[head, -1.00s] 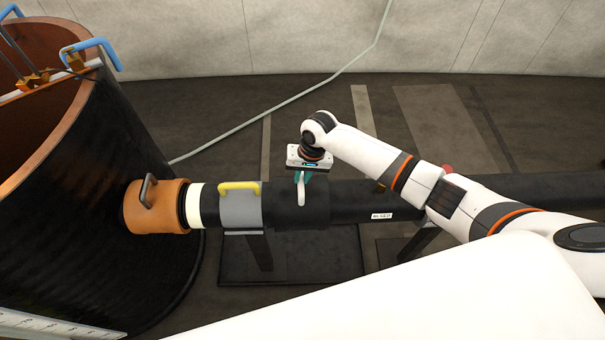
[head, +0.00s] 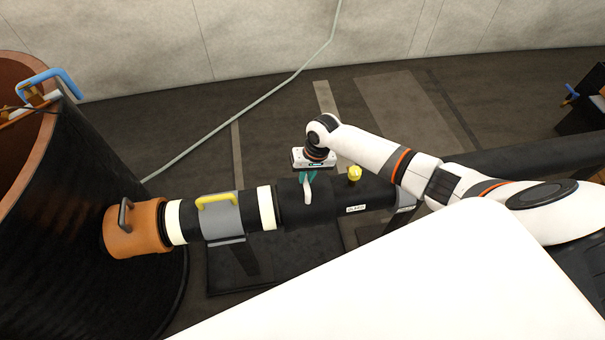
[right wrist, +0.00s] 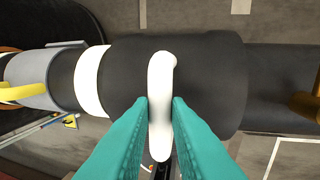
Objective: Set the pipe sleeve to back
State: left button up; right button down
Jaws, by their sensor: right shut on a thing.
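The pipe sleeve (head: 322,212) is a wide black collar around the black pipe, with a white upright handle (head: 308,191). My right gripper (head: 308,177) is shut on that handle from above. In the right wrist view the teal fingers (right wrist: 160,104) press both sides of the white handle (right wrist: 160,75), and the sleeve (right wrist: 210,85) lies under it. A cream band (head: 266,208) shows on the pipe just left of the sleeve. A yellow knob (head: 354,174) stands on the pipe to its right. My left gripper is not in view.
A grey clamp (head: 224,225) with a yellow handle sits left of the cream band. An orange collar (head: 136,230) joins the pipe to a large black tank (head: 90,170). A pale hose (head: 240,118) crosses the floor behind. The floor beyond the pipe is mostly clear.

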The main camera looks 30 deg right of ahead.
jog(key=c, duration=1.6)
grip_release()
jog(key=shift+d, duration=0.3)
jog(key=shift+o, duration=1.2)
jog(key=shift+s+d, duration=0.1)
jog(key=shift+d, duration=0.05)
jog(key=shift+r, duration=0.2)
notch_tip(320, 180, up, 11)
jog(key=d+b, duration=0.2)
jog(key=shift+s+r, duration=0.2)
jog(key=shift+s, duration=0.15)
jog(key=shift+d, duration=0.1)
